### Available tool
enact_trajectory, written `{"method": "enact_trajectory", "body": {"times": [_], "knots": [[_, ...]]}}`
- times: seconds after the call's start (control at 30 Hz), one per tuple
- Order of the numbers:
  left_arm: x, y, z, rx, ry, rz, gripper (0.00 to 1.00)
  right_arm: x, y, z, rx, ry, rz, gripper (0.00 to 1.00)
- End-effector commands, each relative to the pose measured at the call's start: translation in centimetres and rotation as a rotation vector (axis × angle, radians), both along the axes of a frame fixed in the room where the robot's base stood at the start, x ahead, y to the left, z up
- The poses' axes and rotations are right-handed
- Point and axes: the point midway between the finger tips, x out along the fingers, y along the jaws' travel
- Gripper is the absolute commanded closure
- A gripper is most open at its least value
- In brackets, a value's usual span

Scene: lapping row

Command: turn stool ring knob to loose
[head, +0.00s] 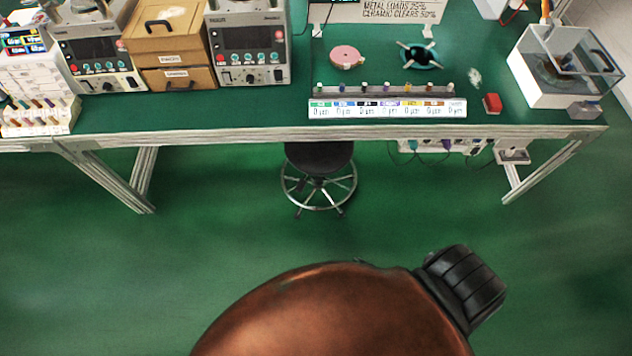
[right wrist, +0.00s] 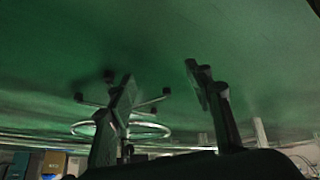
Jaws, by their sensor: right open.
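The stool stands under the bench's front edge in the head view, with a dark round seat (head: 318,157), a shiny metal foot ring (head: 354,190) and a spoked base. Its ring (right wrist: 73,129) and splayed legs also show in the right wrist view, where the floor fills the top of the picture. My right gripper (right wrist: 158,76) is open, its two dark fingers wide apart. The left finger overlaps the stool in the picture; I cannot tell the distance between them. I cannot make out the ring knob in either view. My left gripper is not in view.
The green-topped bench (head: 230,107) runs above the stool on metal legs. A power strip (head: 430,147) with cables hangs under its front edge, right of the stool. Consoles (head: 248,40), wooden boxes and a clear-walled tank (head: 560,65) stand on top. The green floor before the stool is clear.

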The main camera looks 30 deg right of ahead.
Motion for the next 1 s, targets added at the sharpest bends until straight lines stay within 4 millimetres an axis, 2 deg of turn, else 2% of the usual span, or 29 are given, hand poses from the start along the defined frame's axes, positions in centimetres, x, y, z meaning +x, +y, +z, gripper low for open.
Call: {"method": "enact_trajectory", "body": {"times": [0.03, 0.1, 0.2, 0.3, 0.4, 0.5, 0.6, 0.7, 0.87, 1.0], "knots": [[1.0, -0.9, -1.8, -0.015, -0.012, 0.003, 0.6, 4.2, -0.1, -1.8, -0.017, -0.089, 0.014, 0.53], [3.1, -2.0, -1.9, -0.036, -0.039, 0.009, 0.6, 9.7, -0.2, -1.5, -0.049, -0.221, 0.024, 0.53], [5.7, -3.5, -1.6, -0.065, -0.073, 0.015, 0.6, 16.9, -0.8, -0.8, -0.114, -0.395, 0.018, 0.53], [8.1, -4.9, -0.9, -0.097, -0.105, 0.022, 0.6, 23.0, -1.5, 0.1, -0.195, -0.548, -0.007, 0.53], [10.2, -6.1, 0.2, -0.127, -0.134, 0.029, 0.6, 28.0, -2.6, 0.9, -0.29, -0.672, -0.057, 0.53], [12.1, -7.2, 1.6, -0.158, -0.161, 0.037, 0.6, 31.8, -3.7, 1.3, -0.391, -0.761, -0.122, 0.53], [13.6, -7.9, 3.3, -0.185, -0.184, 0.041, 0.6, 34.4, -4.7, 1.5, -0.484, -0.811, -0.193, 0.53], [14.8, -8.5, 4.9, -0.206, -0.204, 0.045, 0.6, 36.0, -5.6, 1.6, -0.562, -0.83, -0.254, 0.53], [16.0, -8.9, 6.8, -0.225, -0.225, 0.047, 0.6, 37.2, -6.3, 1.8, -0.633, -0.833, -0.314, 0.53], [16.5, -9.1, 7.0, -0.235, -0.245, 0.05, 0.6, 38.1, -6.8, 2.1, -0.651, -0.835, -0.33, 0.53]]}}
